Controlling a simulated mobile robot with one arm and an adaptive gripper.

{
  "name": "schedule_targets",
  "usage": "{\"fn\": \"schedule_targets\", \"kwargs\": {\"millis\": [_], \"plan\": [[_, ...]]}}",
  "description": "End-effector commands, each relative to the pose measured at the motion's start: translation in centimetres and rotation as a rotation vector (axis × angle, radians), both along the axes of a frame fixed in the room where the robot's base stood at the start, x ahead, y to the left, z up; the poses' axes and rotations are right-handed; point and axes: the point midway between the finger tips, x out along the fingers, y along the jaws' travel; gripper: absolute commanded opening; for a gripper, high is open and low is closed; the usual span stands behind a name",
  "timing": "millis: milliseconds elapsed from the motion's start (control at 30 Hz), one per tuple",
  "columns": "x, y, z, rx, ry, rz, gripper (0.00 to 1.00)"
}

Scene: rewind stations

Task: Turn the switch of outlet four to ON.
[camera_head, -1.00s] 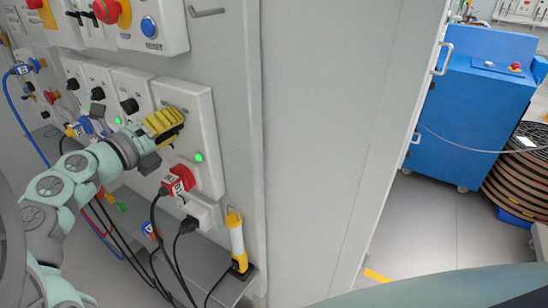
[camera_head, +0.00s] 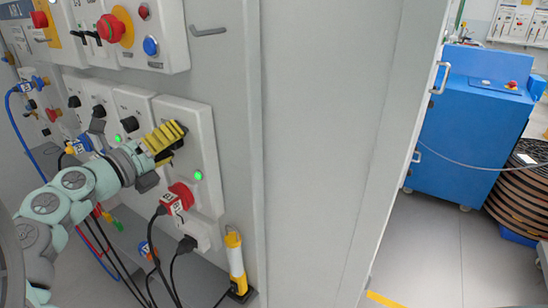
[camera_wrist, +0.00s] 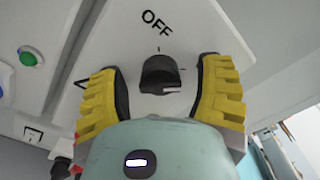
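The switch is a black rotary knob (camera_wrist: 160,72) on a white outlet panel, with the word OFF (camera_wrist: 157,22) and a tick mark just above it in the wrist view. The knob seems to line up with the OFF tick. My gripper (camera_wrist: 160,66) has its two yellow fingers apart, one on each side of the knob, with gaps visible. In the head view my gripper (camera_head: 172,138) is at the rightmost outlet panel (camera_head: 202,125) and hides the knob. A green light (camera_head: 197,175) is lit on that panel. The outlet's number is not readable.
A red plug (camera_head: 178,197) and a black plug (camera_head: 187,243) with hanging cables sit below the switch. A yellow-and-white lamp (camera_head: 235,262) stands at lower right. More outlet panels with knobs lie to the left. A blue cabinet (camera_head: 470,130) is far right across open floor.

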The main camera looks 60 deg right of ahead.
Motion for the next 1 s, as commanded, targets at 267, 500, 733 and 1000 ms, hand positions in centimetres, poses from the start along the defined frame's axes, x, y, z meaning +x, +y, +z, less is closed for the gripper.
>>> {"fn": "schedule_targets", "kwargs": {"millis": [267, 500, 733, 1000], "plan": [[0.0, 0.2, 0.0, -0.001, 0.001, 0.001, 0.68], [0.1, 2.5, 0.0, -0.001, 0.000, 0.006, 0.68], [0.0, 6.6, 0.0, -0.001, 0.002, 0.009, 0.68], [-0.2, 10.6, 0.0, 0.000, 0.002, 0.006, 0.68]]}}
